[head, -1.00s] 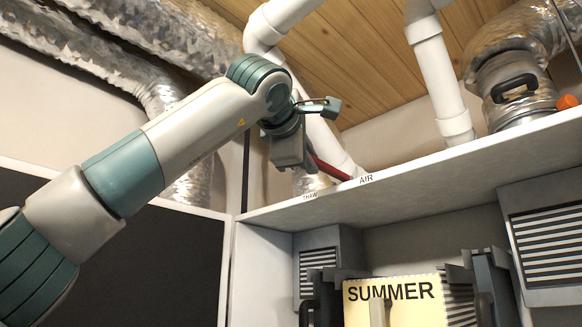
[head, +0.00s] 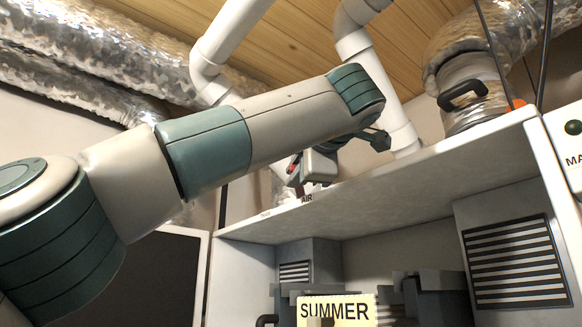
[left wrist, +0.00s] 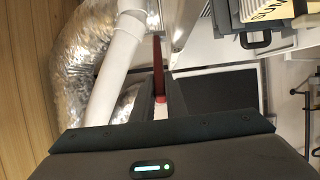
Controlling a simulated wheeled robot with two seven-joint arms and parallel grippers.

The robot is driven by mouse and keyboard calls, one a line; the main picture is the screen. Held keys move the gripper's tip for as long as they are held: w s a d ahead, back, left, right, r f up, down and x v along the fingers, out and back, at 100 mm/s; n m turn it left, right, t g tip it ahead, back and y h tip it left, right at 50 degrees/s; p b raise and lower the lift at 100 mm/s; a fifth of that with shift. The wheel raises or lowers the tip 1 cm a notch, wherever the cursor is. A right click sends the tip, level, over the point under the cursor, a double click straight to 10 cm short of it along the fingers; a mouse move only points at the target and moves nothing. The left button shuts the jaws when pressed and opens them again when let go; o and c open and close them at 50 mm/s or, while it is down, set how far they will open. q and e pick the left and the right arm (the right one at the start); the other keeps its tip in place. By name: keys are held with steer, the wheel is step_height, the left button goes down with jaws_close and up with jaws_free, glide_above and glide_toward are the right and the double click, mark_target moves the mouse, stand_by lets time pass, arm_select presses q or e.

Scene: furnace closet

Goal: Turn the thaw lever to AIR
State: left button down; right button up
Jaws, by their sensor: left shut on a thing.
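My left gripper (head: 312,168) is up at the shelf, just above the AIR label (head: 307,198), and is shut on the thaw lever. Only a small red bit of the lever (head: 291,167) shows beside the gripper in the head view. In the left wrist view the lever is a red bar (left wrist: 158,68) running up from the jaws. The small THAW label (head: 265,213) lies to the left of AIR on the shelf edge. The lever's pivot and exact angle are hidden by my gripper and arm. My right gripper is not in view.
White pipes (head: 375,90) and silver ducts (head: 130,50) stand behind my arm. A duct collar with a black handle (head: 463,95) is on the shelf (head: 430,165) at right. Below are vents (head: 515,262) and a yellow SUMMER card (head: 340,310).

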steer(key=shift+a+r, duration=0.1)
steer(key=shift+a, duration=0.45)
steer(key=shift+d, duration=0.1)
arm_select(q)
steer(key=c, duration=1.8)
jaws_free()
steer(key=shift+d, duration=0.1)
steer(key=shift+o, duration=0.2)
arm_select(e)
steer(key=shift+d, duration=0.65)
